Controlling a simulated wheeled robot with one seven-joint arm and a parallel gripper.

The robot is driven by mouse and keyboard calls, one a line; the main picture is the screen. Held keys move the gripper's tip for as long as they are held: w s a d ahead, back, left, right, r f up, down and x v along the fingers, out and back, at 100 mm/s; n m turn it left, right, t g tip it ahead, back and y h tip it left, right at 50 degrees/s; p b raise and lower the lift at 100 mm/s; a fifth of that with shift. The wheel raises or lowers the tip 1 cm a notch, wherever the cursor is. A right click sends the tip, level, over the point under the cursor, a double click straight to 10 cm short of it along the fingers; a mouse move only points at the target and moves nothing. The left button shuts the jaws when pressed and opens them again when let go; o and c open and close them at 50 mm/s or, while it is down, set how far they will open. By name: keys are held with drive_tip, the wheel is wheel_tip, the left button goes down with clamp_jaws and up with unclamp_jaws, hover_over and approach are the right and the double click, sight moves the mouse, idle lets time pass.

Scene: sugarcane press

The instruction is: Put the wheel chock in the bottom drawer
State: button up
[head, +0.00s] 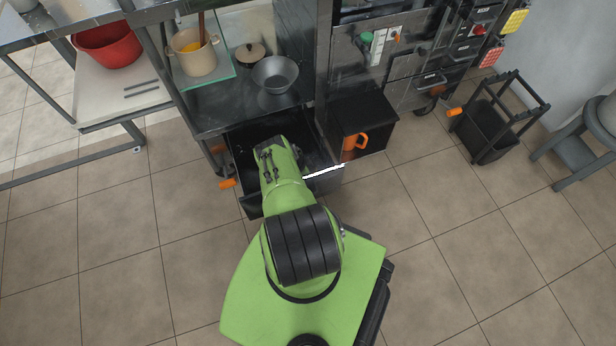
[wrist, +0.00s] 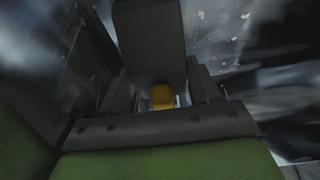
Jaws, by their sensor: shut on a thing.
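The open black drawer (head: 318,150) sits low under the metal shelf unit in the head view, pulled out toward me. My gripper (head: 272,152) is over the drawer; whether it is inside the rim is hard to tell. In the wrist view my gripper (wrist: 163,82) is shut on a dark grey block, which I take to be the wheel chock (wrist: 150,38). A small yellow part (wrist: 161,97) shows between the fingers at the block's lower end. The chock cannot be made out in the head view.
A grey bowl (head: 275,74) and a beige pot (head: 194,58) are on the shelves above. A black bin rack (head: 490,125) and a stool (head: 580,135) stand at right. Open tile floor lies around.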

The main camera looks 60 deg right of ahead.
drive_tip(key=shift+d, duration=0.1)
drive_tip(key=o, duration=1.1)
